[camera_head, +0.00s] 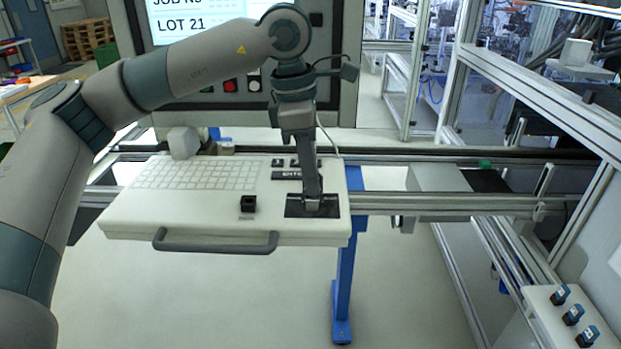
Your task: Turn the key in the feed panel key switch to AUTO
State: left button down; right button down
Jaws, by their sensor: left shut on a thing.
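My left gripper (312,202) reaches down from above onto a dark square plate (330,210) at the front right of the white panel (210,216). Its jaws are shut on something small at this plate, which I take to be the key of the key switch. The fingers hide the key, so its angle cannot be told. No AUTO marking can be read. My right gripper is not in view.
The panel has pale keys (196,174), an ENTER key (288,176), a small black block (248,203) and a grey front handle (215,246). A screen cabinet (348,90) stands behind. A box with blue knobs (545,307) is at lower right.

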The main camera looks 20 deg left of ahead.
pick_arm(q)
jog(key=shift+m, duration=0.9)
jog(key=m+g+b, duration=0.1)
jog(key=m, duration=0.5)
jog(key=shift+w, duration=0.1)
jog(key=c, duration=2.3)
grip_release()
jog(key=shift+m, duration=0.6)
jog(key=o, duration=1)
jog(key=shift+c, duration=0.2)
jog(key=shift+r, duration=0.2)
jog(key=shift+r+p, duration=1.85)
jog(key=shift+r, duration=1.45)
